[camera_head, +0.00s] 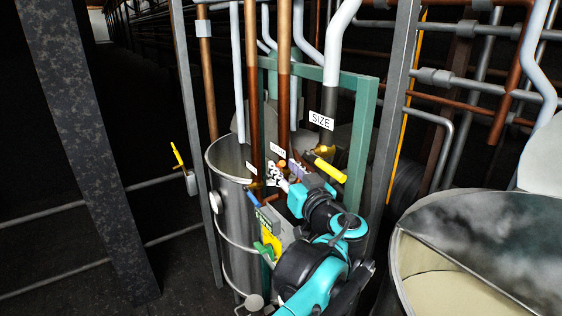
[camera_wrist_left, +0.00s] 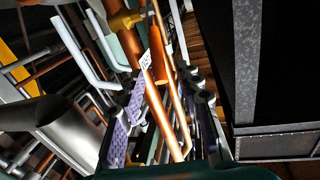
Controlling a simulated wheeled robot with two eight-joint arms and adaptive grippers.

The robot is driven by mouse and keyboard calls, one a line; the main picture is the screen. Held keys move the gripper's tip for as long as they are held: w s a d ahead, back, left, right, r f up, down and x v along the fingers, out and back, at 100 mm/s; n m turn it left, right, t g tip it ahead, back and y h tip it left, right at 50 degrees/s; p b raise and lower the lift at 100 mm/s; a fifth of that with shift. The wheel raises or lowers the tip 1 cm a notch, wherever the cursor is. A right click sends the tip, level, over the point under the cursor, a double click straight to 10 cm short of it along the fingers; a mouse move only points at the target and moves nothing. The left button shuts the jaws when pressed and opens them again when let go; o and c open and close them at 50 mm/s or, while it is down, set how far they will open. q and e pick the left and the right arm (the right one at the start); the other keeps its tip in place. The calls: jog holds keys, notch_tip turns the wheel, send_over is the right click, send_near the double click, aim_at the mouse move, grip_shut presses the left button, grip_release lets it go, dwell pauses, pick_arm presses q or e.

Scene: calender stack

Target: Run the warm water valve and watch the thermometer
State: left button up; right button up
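My left gripper (camera_head: 284,173) reaches into the pipe cluster above the metal drum (camera_head: 228,230). In the left wrist view its purple-padded fingers (camera_wrist_left: 163,118) stand apart, with copper pipes and a small white label (camera_wrist_left: 146,60) showing between or beyond them. I cannot tell whether they touch anything. A yellow valve handle (camera_head: 330,170) is right of the gripper, below the SIZE label. A blue handle (camera_head: 253,198) is left of it. Two smaller labels are unreadable, so I cannot tell which valve is warm water. A round white dial-like part (camera_head: 214,202), possibly the thermometer, is on the drum's left side; no reading shows.
A green frame (camera_head: 362,130) and a grey post (camera_head: 396,110) stand right of the pipes. Another grey post (camera_head: 190,110) stands left. A large open vessel (camera_head: 398,262) is at lower right. A yellow-handled fitting (camera_head: 178,155) is on the left.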

pick_arm(q)
jog(key=shift+x, duration=1.3)
grip_shut()
jog(key=shift+f, duration=0.1)
notch_tip(320, 180, down, 7)
jog(key=s+d+m+t+y+b, duration=0.1)
jog(key=t+b, duration=0.7)
jog(key=b, duration=0.8)
jog(key=shift+s+d+m+t, duration=0.35)
jog(key=shift+s+m, duration=0.35)
jog(key=shift+m, duration=0.4)
